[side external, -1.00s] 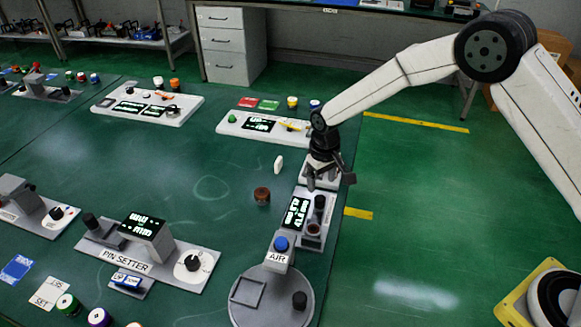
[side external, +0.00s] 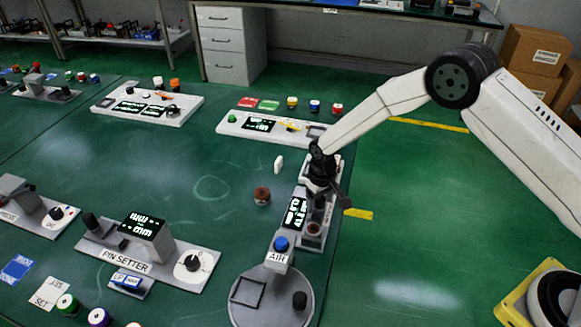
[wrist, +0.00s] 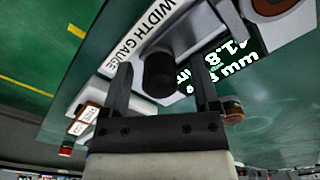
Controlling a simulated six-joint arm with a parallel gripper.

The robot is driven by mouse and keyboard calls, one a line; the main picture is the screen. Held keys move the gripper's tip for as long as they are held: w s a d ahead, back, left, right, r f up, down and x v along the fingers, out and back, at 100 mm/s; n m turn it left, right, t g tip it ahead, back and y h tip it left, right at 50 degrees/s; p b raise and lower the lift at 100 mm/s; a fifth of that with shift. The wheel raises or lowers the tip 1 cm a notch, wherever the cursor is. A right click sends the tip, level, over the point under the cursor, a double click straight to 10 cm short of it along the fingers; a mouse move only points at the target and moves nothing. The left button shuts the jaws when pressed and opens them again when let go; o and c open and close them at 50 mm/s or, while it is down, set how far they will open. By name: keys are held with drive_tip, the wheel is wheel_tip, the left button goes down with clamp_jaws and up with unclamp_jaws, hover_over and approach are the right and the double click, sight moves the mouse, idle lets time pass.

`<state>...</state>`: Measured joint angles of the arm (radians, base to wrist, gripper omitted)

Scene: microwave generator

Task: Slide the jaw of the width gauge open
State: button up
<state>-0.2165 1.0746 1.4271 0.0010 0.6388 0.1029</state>
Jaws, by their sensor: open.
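The width gauge shows in the side view as a pale base (side external: 312,243) with a lit display (side external: 296,212), on the bench's right side. A black knob (wrist: 160,78) on the gauge stands between the two fingers of my gripper (wrist: 160,66), with a gap visible on each side. My gripper is open; in the side view it (side external: 322,188) is low over the gauge's far part and hides the knob there. Contact cannot be told.
A brown round piece (side external: 313,229) is on the gauge's near part. Another brown-topped piece (side external: 262,196) stands left of it. The AIR unit (side external: 279,256) is in front, the pin setter (side external: 150,250) to the left. The bench edge lies just to the right.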

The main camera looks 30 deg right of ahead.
clamp_jaws()
idle(1.5)
